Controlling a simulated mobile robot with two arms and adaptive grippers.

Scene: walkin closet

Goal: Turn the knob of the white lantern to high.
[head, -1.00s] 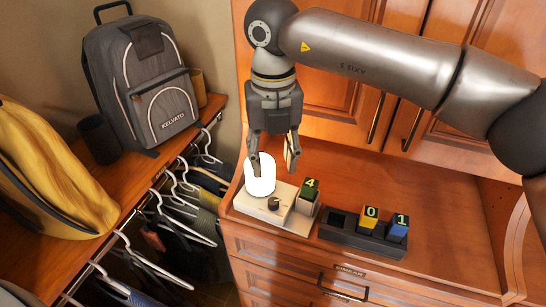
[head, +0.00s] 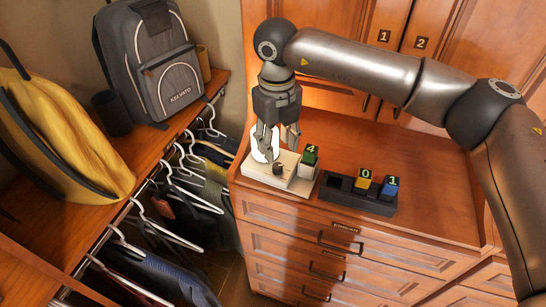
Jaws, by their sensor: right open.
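The white lantern (head: 259,173) stands at the left front of the wooden dresser top, with a glowing white shade (head: 262,150) at the back of its base. Its dark knob (head: 278,169) sits on the base in front of the shade; its exact setting is too small to read. My right gripper (head: 278,147) points down just above the knob, open, with one finger in front of the shade. I cannot tell whether a finger touches the knob. My left gripper is out of view.
A green block marked 4 (head: 310,154) stands on a pale block at the lantern's right. A dark tray (head: 338,195) holds a yellow block marked 0 (head: 363,177) and a blue block marked 1 (head: 389,186). Hangers, a grey backpack (head: 152,60) and a yellow bag (head: 60,140) are left.

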